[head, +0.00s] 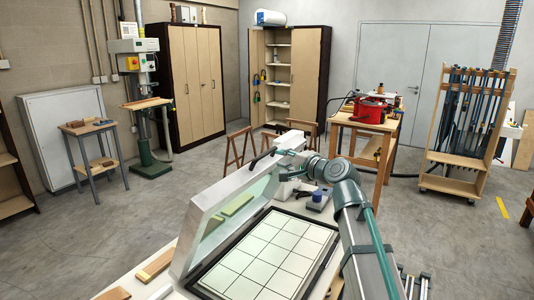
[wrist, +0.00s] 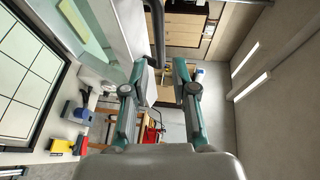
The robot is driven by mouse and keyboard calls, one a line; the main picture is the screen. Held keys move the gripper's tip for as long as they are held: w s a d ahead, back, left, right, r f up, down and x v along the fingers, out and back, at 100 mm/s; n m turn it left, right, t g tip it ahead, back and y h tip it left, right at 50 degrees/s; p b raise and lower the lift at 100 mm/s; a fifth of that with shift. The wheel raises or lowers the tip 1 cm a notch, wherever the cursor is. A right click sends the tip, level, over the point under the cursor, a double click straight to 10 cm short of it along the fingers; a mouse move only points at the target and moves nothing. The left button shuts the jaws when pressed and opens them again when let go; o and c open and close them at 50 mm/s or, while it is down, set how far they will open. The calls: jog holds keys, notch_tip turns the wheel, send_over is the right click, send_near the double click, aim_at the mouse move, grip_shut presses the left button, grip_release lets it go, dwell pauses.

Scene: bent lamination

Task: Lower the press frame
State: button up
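The press frame (head: 228,198) stands raised and tilted at the left side of the press bed, a light metal rim around a greenish clear sheet. It also shows at the upper left of the wrist view (wrist: 113,28). A black bar handle (head: 262,159) sits on its upper edge. The bed (head: 262,252) has a dark border and a pale gridded surface. My gripper (wrist: 159,66) is open, near the frame's far upper end. In the wrist view a dark bar (wrist: 157,30) reaches down toward the gap between the fingers; I cannot tell whether it lies between them.
A blue-topped item (head: 316,200) and small coloured objects (wrist: 67,146) stand on the table beyond the bed. Wooden strips (head: 156,265) lie at the table's near left. Wooden trestles (head: 240,145) and a workbench with a red machine (head: 370,108) stand behind.

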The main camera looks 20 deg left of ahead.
aim_at(268, 153)
jog(key=p+x, duration=0.2)
jog(key=x, duration=0.6)
jog(key=shift+w+a, duration=0.1)
jog(key=shift+w, duration=0.05)
jog(key=shift+w+a+f, duration=0.2)
jog(key=shift+w+a, duration=0.1)
jog(key=shift+a, duration=0.2)
jog(key=shift+c, duration=0.2)
grip_shut()
